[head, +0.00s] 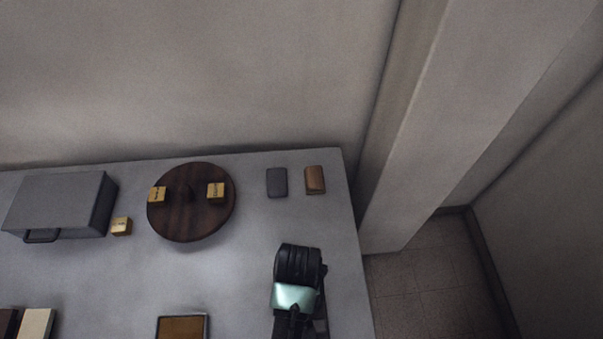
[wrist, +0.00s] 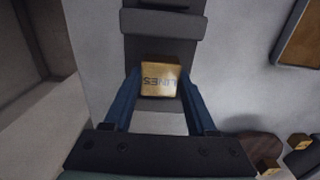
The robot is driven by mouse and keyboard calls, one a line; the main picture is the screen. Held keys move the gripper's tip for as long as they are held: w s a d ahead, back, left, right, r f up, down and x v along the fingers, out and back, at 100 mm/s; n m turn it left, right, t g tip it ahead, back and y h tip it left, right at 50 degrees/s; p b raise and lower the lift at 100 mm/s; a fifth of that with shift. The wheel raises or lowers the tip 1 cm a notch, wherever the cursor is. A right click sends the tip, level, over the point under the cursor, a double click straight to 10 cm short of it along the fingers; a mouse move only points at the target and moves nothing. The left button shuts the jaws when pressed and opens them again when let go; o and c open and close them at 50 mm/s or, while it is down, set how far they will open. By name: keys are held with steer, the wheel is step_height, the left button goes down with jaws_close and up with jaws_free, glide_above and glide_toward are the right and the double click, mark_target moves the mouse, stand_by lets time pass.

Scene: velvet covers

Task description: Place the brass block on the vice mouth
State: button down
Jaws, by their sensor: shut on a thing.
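The brass block (wrist: 159,79), with upside-down dark lettering on its face, is between the fingertips of my gripper (wrist: 160,77) in the wrist view. My gripper is shut on it. The dark grey vice (wrist: 160,28) lies directly behind and below the block, with parts showing above and below it in that view. The block covers the middle of the vice; whether it touches the vice I cannot tell. In the head view my own black and teal wrist (head: 297,275) hides the held block and most of what is under it.
A round dark wooden board (head: 190,226) bears two brass blocks and a dark knob. A grey case (head: 58,203) and another brass block (head: 121,226) stand to its left. Dark grey (head: 277,183) and brown (head: 315,180) pieces lie at the back right. A framed tray (head: 182,328) is left of my wrist.

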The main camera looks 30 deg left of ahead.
steer(key=shift+w+f, duration=0.1)
steer(key=shift+f, duration=2)
steer(key=shift+f, duration=0.2)
steer(key=shift+c, duration=1)
jaws_free()
steer(key=shift+r, duration=0.15)
